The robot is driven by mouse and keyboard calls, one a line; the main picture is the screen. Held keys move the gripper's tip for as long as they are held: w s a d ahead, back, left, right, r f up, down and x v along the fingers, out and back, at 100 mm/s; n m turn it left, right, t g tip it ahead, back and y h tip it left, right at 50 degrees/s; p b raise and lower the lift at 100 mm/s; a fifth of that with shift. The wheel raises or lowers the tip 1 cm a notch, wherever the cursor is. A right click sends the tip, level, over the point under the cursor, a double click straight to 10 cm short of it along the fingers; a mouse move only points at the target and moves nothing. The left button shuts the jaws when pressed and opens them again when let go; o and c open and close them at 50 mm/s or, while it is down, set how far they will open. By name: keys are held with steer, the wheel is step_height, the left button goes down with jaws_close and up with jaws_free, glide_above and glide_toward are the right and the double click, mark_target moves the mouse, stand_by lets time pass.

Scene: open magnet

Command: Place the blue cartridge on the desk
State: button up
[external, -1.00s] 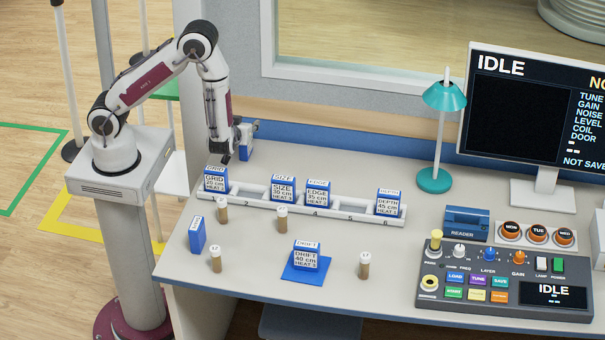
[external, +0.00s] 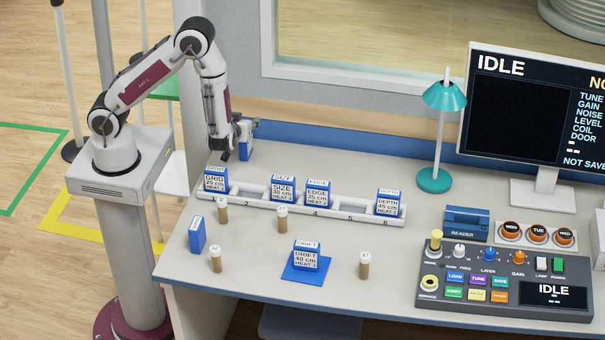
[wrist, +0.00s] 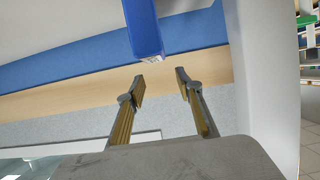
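A blue cartridge (external: 246,150) stands upright at the desk's back left, close to my gripper (external: 243,131). In the wrist view, the blue cartridge (wrist: 146,30) lies just beyond the fingertips, and a gap shows between it and them. My gripper (wrist: 160,85) is open with nothing between its fingers. Whether the cartridge touches the desk (external: 330,165) is hard to tell. Another plain blue cartridge (external: 197,235) stands at the front left. Labelled blue cartridges GRID (external: 215,180), SIZE (external: 283,190), EDGE (external: 317,194) and DEPTH (external: 388,203) sit in a white rack. DRIFT (external: 306,258) stands on a blue mat (external: 303,276).
The white rack (external: 351,213) runs across the desk. Several small capped vials, one at the front right (external: 364,266), stand around it. A teal lamp (external: 434,180), reader (external: 466,224) and control console (external: 505,280) fill the right. The back middle is clear.

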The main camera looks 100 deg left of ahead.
steer(key=shift+w, duration=0.1)
steer(key=w+d+r+m+t+h, duration=0.5)
steer(key=w+d+r+t+h, duration=0.4)
steer(key=w+d, duration=0.5)
steer(key=d+r+m+h, duration=0.2)
steer(key=d+r+m, duration=0.1)
steer(key=d+r, duration=0.4)
steer(key=s+d+r+m+h, duration=0.4)
steer(key=s+d+r+m, duration=0.2)
steer(key=s+d, duration=0.45)
steer(key=s+a+m+g+y, duration=0.1)
steer(key=s+a+m+g, duration=0.2)
steer(key=s, duration=1.3)
steer(key=shift+s+a+r+m+y, duration=0.2)
steer(key=shift+r+m+y, duration=0.1)
steer(key=shift+r+m, duration=0.15)
